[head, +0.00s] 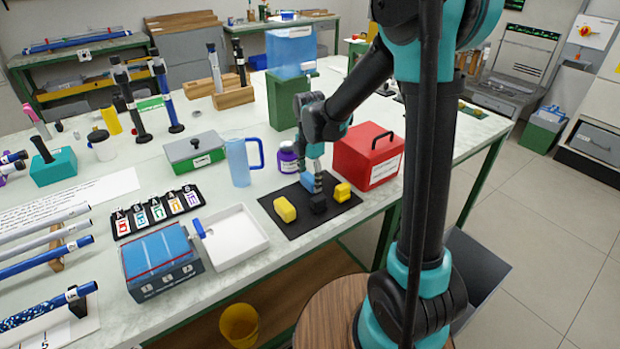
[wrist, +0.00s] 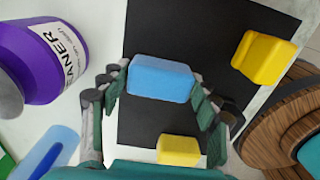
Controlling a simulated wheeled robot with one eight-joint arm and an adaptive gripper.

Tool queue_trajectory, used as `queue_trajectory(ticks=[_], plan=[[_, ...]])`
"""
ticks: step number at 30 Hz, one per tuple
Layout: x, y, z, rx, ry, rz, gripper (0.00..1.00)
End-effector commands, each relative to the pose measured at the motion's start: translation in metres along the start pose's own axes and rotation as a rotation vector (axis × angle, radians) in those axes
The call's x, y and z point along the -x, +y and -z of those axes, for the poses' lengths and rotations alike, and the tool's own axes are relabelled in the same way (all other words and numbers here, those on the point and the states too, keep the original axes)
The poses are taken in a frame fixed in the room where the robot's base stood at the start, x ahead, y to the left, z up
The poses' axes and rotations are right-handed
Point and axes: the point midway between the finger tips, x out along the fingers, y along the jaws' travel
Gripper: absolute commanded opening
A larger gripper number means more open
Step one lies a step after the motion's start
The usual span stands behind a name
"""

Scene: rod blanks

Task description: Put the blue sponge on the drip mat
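The blue sponge (head: 307,181) is over the back part of the black drip mat (head: 292,227). In the wrist view the blue sponge (wrist: 160,78) lies between my fingers, near the mat's (wrist: 200,35) left edge. My gripper (head: 313,172) points down at it; in the wrist view both fingertips (wrist: 160,82) are against its ends. I cannot tell whether its underside touches the mat. On the mat are a yellow block (head: 285,209) at left, another yellow block (head: 342,192) at right, and a black block (head: 318,204) in front, partly hidden in the wrist view.
A purple cleaner bottle (head: 288,158) stands close behind the mat. A red box (head: 368,156) stands to the right, a blue jug (head: 238,163) to the back left, and a white tray (head: 233,236) to the left. The table's front edge lies close to the mat.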

Motion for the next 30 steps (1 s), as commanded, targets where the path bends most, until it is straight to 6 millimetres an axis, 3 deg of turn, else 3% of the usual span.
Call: queue_trajectory(ticks=[4, 17, 30], plan=[[0.0, 0.0, 0.0, 0.0, 0.0, 0.0, 0.8], [0.009, 0.0, 0.0, 0.0, 0.0, 0.0, 0.8], [0.088, 0.0, 0.0, 0.0, 0.0, 0.0, 0.8]])
